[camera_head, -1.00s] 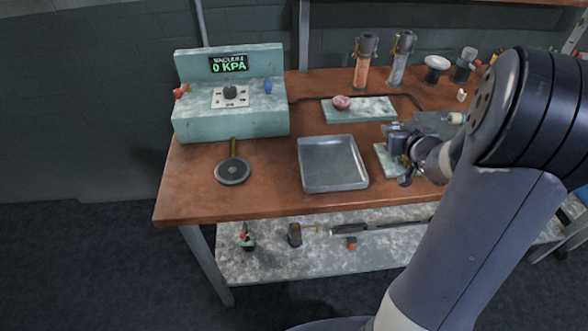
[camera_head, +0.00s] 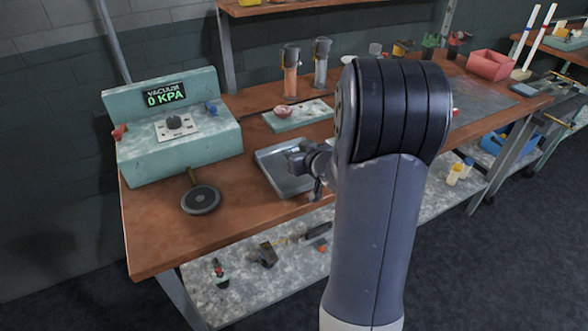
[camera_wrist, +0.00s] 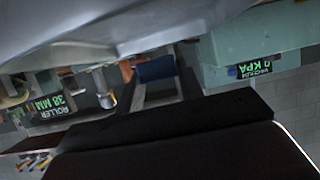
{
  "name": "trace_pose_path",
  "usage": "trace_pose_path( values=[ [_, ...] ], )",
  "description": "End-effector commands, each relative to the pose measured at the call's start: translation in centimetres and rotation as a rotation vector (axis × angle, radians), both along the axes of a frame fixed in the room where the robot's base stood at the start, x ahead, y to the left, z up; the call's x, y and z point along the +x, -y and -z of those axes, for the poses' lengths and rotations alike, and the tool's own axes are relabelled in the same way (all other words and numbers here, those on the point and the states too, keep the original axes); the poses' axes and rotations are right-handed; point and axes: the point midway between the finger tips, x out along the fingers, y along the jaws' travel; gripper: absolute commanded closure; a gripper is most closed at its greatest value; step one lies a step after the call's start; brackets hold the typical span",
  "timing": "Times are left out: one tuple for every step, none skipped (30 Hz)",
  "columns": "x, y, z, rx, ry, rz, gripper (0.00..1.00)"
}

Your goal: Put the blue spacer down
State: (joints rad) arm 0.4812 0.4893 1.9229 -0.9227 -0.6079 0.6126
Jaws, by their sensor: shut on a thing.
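My gripper (camera_head: 300,162) is over the metal tray (camera_head: 268,173) in the head view, with my arm covering the bench to its right. In the wrist view, which is upside down, the blue spacer (camera_wrist: 155,69) sits between the two grey fingers, and my gripper is shut on it. I cannot make out the spacer in the head view. The gap between the spacer and the tray cannot be judged.
A vacuum box (camera_head: 180,150) with a display stands at the bench's left end. A round black pan-like tool (camera_head: 200,200) lies before it. A pale green block (camera_head: 300,115) and two upright cylinders (camera_head: 291,72) stand behind the tray. Bare wood shows left of the tray.

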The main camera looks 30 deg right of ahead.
Motion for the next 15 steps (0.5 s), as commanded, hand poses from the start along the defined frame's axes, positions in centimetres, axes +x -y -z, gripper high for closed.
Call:
trace_pose_path(
  values=[
    [0.0,0.0,0.5,0.001,-0.001,0.000,0.86],
    [0.0,0.0,0.8,0.001,-0.002,-0.001,0.86],
    [0.0,0.0,1.4,0.001,-0.003,0.000,0.86],
    [0.0,0.0,1.9,0.003,-0.003,0.001,0.86],
    [0.0,0.0,2.4,0.002,-0.003,0.000,0.86],
    [0.0,0.0,3.0,0.003,-0.004,0.000,0.86],
    [0.0,0.0,3.4,0.003,-0.004,0.000,0.86],
    [0.0,0.0,3.7,0.001,-0.003,-0.001,0.86],
    [0.0,0.0,4.0,0.002,-0.002,0.001,0.86],
    [0.0,0.0,4.1,0.002,-0.001,0.001,0.86],
    [0.0,0.0,4.2,0.001,-0.001,0.000,0.86],
    [0.0,0.0,4.2,0.000,0.000,0.000,0.86],
    [0.0,0.0,4.1,0.000,0.000,0.000,0.86],
    [0.0,0.0,4.1,0.000,0.000,0.000,0.86],
    [0.0,0.0,4.1,0.000,0.000,0.000,0.86]
  ],
)
